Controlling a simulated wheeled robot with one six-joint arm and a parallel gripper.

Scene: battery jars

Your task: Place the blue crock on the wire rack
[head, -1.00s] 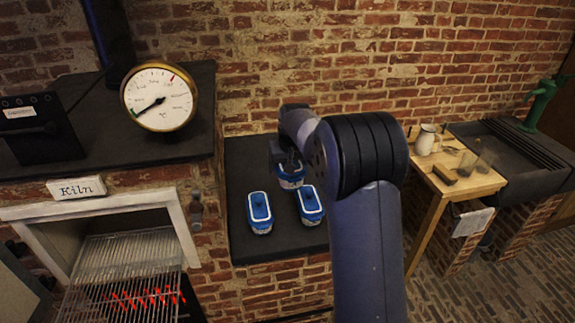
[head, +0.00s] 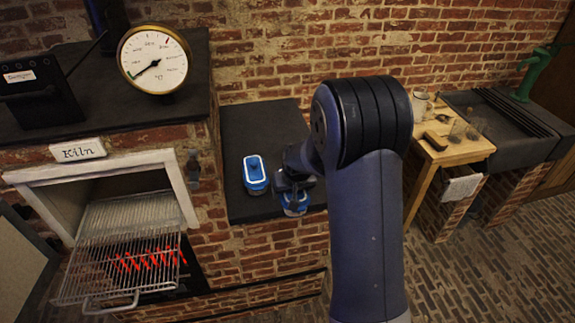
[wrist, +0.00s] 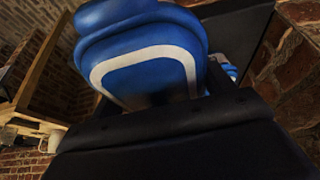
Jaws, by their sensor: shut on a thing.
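The blue crock (head: 295,206), with a blue lid, is held in my gripper (head: 292,188) at the slab's front edge in the head view. In the wrist view the blue crock (wrist: 145,65) fills the top middle, showing blue surfaces and a white band. My gripper is shut on it; its fingertips are mostly hidden. The wire rack (head: 110,232) sticks out of the kiln mouth at the lower left, bare, well to the left of my gripper.
A second blue crock (head: 255,174) stands on the dark slab (head: 260,125) left of my gripper. Part of a crock (wrist: 230,68) shows behind the held one. Red glowing coils (head: 150,262) lie below the rack. My arm hides the slab's right side.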

